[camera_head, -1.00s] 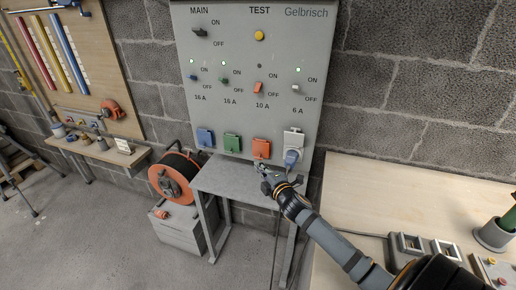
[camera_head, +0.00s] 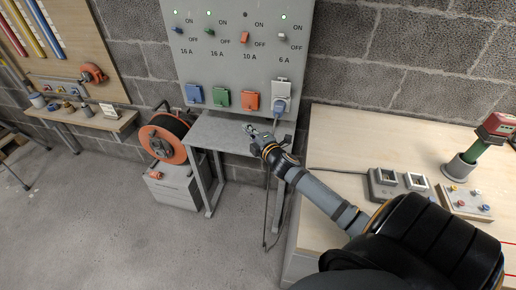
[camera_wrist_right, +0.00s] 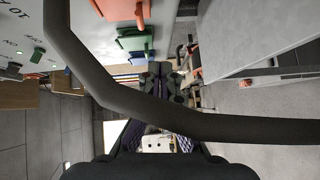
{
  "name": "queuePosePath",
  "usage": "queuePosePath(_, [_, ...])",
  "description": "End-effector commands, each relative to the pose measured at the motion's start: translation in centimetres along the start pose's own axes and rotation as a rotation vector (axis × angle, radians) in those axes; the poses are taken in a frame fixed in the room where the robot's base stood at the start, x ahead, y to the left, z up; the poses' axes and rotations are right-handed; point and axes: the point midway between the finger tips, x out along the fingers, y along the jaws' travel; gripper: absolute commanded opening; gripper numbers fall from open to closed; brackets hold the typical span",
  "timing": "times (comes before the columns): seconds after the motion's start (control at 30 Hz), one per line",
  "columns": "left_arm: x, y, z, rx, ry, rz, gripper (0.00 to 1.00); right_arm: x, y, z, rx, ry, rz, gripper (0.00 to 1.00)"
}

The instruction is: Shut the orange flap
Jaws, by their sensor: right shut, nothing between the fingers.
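The orange flap (camera_head: 250,101) is on the lower part of the grey panel, between the green flap (camera_head: 221,98) and the white 6 A socket (camera_head: 281,92). It looks flat against the panel in the head view; how far it is closed is hard to tell. My left gripper is not in view.
A blue plug (camera_head: 281,107) sits in the white socket, its cable hanging near my right gripper. A thick dark cable (camera_wrist_right: 100,95) crosses the wrist view close up. A grey stand (camera_head: 215,131) is below the panel, an orange reel (camera_head: 163,141) left, a wooden bench (camera_head: 345,135) right.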

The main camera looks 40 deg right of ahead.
Motion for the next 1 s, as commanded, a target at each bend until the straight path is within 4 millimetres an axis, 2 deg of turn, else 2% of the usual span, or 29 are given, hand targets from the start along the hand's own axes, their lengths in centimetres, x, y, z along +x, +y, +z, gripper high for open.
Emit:
queuePosePath(0.1, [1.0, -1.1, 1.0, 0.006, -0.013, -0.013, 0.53, -1.9, -0.9, 0.1, -0.006, 0.002, -0.003, 0.0])
queuePosePath(0.17, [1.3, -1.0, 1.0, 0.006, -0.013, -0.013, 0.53, -2.8, -1.3, 0.2, -0.007, 0.001, -0.005, 0.0])
queuePosePath(0.4, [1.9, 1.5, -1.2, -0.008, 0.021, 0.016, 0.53, -6.5, -2.0, 0.1, -0.007, 0.005, -0.003, 0.0])
queuePosePath(0.5, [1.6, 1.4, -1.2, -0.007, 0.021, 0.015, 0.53, -7.7, -2.2, 0.3, -0.007, 0.001, -0.005, 0.0])
queuePosePath(0.7, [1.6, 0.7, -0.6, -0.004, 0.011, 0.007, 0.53, -8.6, -2.3, 0.2, -0.001, 0.002, 0.001, 0.0])
queuePosePath(1.0, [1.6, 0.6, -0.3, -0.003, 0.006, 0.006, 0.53, -8.6, -2.3, 0.3, 0.001, 0.001, 0.001, 0.0])
